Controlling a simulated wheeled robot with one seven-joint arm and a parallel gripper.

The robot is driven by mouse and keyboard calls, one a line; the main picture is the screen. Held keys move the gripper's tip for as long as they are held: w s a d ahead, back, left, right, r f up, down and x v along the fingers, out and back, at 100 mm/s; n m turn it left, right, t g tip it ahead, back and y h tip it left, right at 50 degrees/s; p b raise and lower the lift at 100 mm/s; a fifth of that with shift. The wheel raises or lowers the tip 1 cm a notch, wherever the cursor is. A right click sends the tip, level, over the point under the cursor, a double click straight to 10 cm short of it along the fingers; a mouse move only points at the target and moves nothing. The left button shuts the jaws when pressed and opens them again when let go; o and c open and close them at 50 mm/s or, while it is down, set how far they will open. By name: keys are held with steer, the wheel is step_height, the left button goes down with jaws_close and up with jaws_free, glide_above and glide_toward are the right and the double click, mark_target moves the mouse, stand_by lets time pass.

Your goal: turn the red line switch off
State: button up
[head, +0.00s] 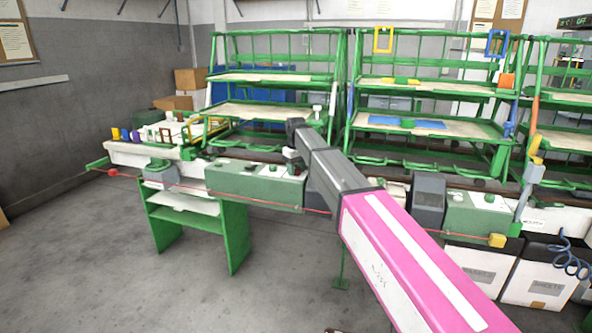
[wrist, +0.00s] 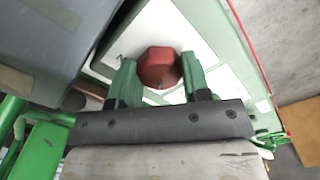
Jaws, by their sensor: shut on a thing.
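The red switch knob (wrist: 158,66) is a faceted red cap on a pale panel of a green box in the wrist view. My gripper (wrist: 160,74) has its two green fingers shut on the knob, one on each side. In the head view my gripper (head: 291,158) is at the top right end of the green control box (head: 252,186). The knob is hidden there. Marks on the panel are too blurred to read, so the knob's setting cannot be told.
A red cord (head: 245,202) runs along the bench front, with a red piece (head: 113,173) at its left. A grey block (head: 428,200) and another green box (head: 478,213) stand right of my arm. Green shelf racks (head: 275,77) stand behind. The front floor (head: 190,285) is clear.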

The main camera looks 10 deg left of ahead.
mark_target(296, 169)
steer(key=shift+n, duration=0.3)
stand_by(0.4)
steer(key=o, duration=0.9)
steer(key=shift+r, duration=0.15)
step_height(296, 169, up, 11)
steer(key=shift+f, duration=0.2)
